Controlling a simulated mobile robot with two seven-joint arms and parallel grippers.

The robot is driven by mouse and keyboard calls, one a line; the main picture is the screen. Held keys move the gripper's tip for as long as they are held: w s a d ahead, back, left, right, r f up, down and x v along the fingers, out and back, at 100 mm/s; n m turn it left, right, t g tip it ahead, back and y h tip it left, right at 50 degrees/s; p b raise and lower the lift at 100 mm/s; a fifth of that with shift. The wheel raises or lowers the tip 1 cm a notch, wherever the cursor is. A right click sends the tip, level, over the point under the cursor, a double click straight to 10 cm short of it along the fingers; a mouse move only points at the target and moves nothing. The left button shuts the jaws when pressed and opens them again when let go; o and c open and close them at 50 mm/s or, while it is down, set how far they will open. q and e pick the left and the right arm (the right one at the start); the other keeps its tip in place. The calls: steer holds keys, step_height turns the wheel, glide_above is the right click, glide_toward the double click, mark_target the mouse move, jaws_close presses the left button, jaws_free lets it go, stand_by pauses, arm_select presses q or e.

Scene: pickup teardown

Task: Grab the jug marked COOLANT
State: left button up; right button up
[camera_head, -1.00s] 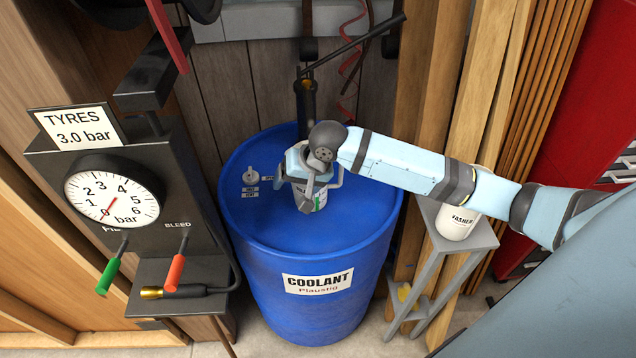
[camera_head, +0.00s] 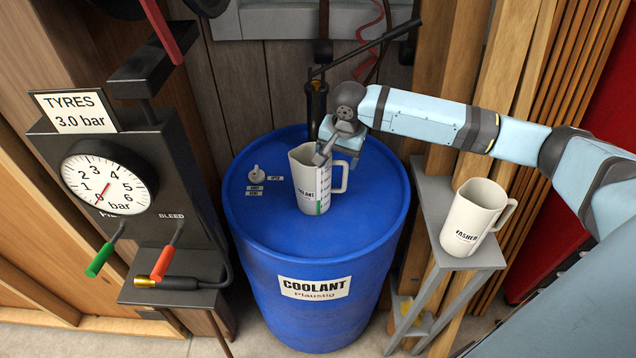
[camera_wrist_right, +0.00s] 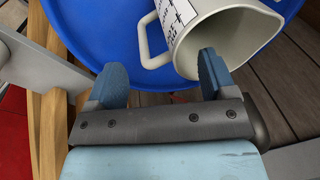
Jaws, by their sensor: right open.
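The white jug marked COOLANT (camera_head: 308,190) stands upright on top of the blue drum, its handle (camera_head: 341,178) to the right. My right gripper (camera_head: 338,156) is open and empty at the jug's upper back right, near the rim and handle. In the right wrist view the jug (camera_wrist_right: 235,35) lies ahead, and its handle (camera_wrist_right: 148,48) shows just beyond the gap between the open fingers (camera_wrist_right: 160,78). The right-hand finger there overlaps the jug's mouth; I cannot tell whether it is inside. My left gripper is not in view.
The blue drum (camera_head: 315,250) has a small valve (camera_head: 257,174) at left on its top. A second jug (camera_head: 474,215), apparently marked WASHER, stands on a grey stand (camera_head: 440,250) at right. A tyre gauge post (camera_head: 108,190) stands left. A dark pump (camera_head: 317,103) rises behind the jug.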

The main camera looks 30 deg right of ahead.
mark_target(322, 181)
steer(key=shift+w+d+f+p, duration=0.1)
steer(key=shift+w+f+p, duration=0.1)
steer(key=shift+f, duration=0.75)
steer(key=shift+w+f+p, duration=0.15)
steer(key=shift+w+f, duration=0.1)
steer(key=shift+f, duration=0.75)
steer(key=shift+w+d+f+p, duration=0.1)
steer(key=shift+w+f+p, duration=0.1)
steer(key=shift+f, duration=0.75)
steer(key=shift+r, duration=0.1)
jaws_close()
